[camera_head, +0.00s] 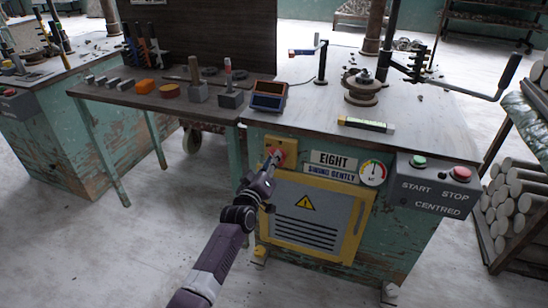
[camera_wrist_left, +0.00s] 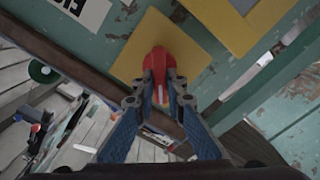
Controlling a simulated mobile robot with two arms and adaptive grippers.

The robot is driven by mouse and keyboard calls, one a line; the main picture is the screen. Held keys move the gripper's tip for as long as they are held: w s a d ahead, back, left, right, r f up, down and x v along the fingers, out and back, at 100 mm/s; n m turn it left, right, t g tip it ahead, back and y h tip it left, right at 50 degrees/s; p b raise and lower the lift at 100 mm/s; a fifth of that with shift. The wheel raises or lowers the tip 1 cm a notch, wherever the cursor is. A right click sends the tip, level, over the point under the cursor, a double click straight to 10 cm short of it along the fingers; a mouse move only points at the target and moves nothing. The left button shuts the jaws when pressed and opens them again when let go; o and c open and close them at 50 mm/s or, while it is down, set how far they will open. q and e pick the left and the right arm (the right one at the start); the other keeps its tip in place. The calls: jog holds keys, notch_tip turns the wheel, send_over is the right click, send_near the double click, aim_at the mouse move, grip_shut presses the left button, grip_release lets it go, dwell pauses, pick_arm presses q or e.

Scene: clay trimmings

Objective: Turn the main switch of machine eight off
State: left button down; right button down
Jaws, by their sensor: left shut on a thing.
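The main switch is a red knob (camera_head: 279,155) on a yellow plate (camera_head: 270,145) on the front of the machine, left of the sign reading EIGHT (camera_head: 333,162). My left gripper (camera_head: 272,165) reaches it from the front and is shut on the knob. In the left wrist view, the two fingers of the left gripper (camera_wrist_left: 160,90) close on the red knob (camera_wrist_left: 159,60), with the yellow plate (camera_wrist_left: 128,66) behind it. The fingers hide part of the knob, and I cannot tell which way it points. My right gripper is not in view.
A yellow-framed warning panel (camera_head: 312,248) is below the switch. A gauge (camera_head: 373,172) and a grey box with a green START button (camera_head: 419,162) and red STOP button (camera_head: 461,173) are to the right. The machine's top (camera_head: 420,120) carries tools. Free floor (camera_head: 120,240) lies left.

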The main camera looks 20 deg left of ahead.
pick_arm(q)
jog(key=n, duration=0.6)
jog(key=f+n+b, duration=0.1)
jog(key=n, duration=0.3)
jog(key=shift+a, duration=0.2)
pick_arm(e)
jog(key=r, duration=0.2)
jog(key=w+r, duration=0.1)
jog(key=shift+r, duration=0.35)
pick_arm(q)
jog(key=c, duration=2)
grip_release()
jog(key=shift+o, duration=0.2)
jog(key=s, duration=1.2)
jog(key=shift+a, duration=0.2)
